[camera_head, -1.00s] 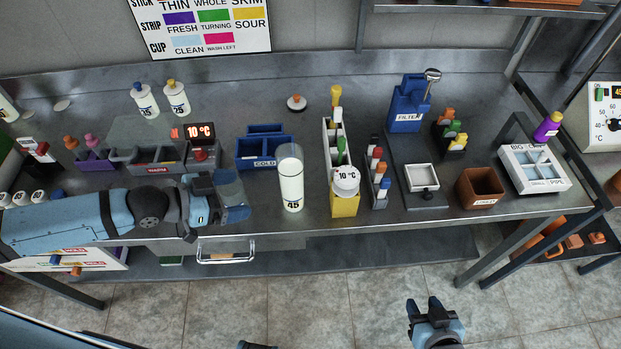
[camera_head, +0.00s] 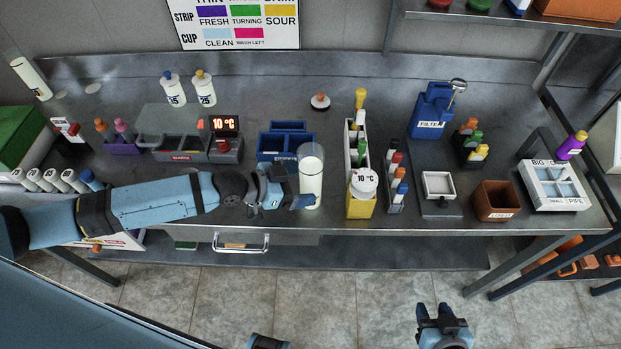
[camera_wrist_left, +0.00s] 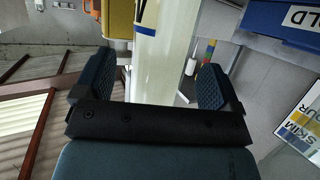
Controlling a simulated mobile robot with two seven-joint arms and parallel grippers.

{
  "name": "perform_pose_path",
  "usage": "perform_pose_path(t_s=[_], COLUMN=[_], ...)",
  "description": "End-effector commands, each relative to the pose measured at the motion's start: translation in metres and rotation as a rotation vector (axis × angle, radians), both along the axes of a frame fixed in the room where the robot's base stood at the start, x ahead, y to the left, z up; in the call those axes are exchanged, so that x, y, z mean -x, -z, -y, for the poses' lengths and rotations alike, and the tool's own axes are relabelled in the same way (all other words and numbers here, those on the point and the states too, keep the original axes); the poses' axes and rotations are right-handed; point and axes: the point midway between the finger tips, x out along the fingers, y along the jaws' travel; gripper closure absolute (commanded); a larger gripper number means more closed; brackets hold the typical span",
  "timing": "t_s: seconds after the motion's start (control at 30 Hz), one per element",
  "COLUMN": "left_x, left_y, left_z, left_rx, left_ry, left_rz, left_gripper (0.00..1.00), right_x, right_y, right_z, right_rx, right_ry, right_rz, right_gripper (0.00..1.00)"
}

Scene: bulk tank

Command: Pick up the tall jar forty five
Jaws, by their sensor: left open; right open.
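The tall jar forty five (camera_head: 311,182) is a clear cylinder with milky white contents. It stands upright near the front edge of the steel bench in the head view, and its 45 label is now mostly hidden. My left gripper (camera_head: 298,193) is open at the jar's left side, reaching in from the left. In the left wrist view the jar (camera_wrist_left: 160,60) runs between the two spread fingers of the gripper (camera_wrist_left: 162,88), with gaps showing at its sides. My right gripper (camera_head: 441,312) is open and empty, low over the floor in front of the bench.
A blue bin (camera_head: 286,145) stands just behind the jar. Bottles (camera_head: 204,92) stand at the back left. The bench strip between jar and yellow holder is narrow.

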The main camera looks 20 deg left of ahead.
Motion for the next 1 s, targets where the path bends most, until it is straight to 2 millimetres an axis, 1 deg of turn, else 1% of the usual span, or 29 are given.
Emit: perform_pose_path(t_s=[0.03, 0.1, 0.23, 0.4, 0.43, 0.47, 0.5, 0.57, 0.6, 0.67, 0.7, 0.73, 1.0], left_x=[-0.0050, -0.0089, -0.0122, -0.0120, -0.0121, -0.0120, -0.0120, -0.0120, -0.0120, -0.0120, -0.0120, -0.0120, -0.0123], left_y=[0.0010, 0.0045, 0.0080, 0.0084, 0.0084, 0.0084, 0.0084, 0.0083, 0.0083, 0.0083, 0.0083, 0.0082, 0.0069], left_z=[0.0063, 0.0121, 0.0159, 0.0157, 0.0157, 0.0156, 0.0156, 0.0155, 0.0155, 0.0155, 0.0155, 0.0156, 0.0158], left_rx=[0.002, 0.001, -0.001, -0.001, -0.001, -0.001, -0.001, -0.001, -0.001, -0.001, -0.001, -0.001, 0.001], left_ry=[-0.001, 0.000, 0.000, 0.000, 0.000, 0.000, 0.000, 0.000, 0.000, 0.000, 0.000, 0.000, 0.000], left_rz=[-0.001, 0.000, 0.001, 0.001, 0.001, 0.001, 0.001, 0.001, 0.001, 0.001, 0.001, 0.001, 0.002], left_gripper=[0.11, 0.11, 0.11, 0.11, 0.16, 0.22, 0.32, 0.45, 0.55, 0.68, 0.78, 0.83, 0.83], right_x=[-0.0002, -0.0004, -0.0007, -0.0004, -0.0003, -0.0002, -0.0002, -0.0001, -0.0001, -0.0001, -0.0001, -0.0001, -0.0003], right_y=[-0.0038, -0.0052, -0.0058, -0.0054, -0.0054, -0.0054, -0.0054, -0.0054, -0.0054, -0.0054, -0.0054, -0.0054, -0.0054], right_z=[0.0000, -0.0001, -0.0002, -0.0013, -0.0015, -0.0017, -0.0019, -0.0021, -0.0021, -0.0021, -0.0021, -0.0020, -0.0015], right_rx=[0.000, -0.001, -0.001, -0.002, -0.002, -0.002, -0.002, -0.002, -0.002, -0.002, -0.002, -0.002, -0.001], right_ry=[0.000, 0.000, -0.001, -0.003, -0.003, -0.004, -0.004, -0.004, -0.004, -0.004, -0.004, -0.004, -0.003], right_rz=[0.001, 0.002, 0.003, 0.003, 0.003, 0.003, 0.003, 0.003, 0.003, 0.003, 0.003, 0.003, 0.002], right_gripper=[0.57, 0.57, 0.57, 0.57, 0.57, 0.57, 0.57, 0.57, 0.57, 0.57, 0.57, 0.57, 0.57])
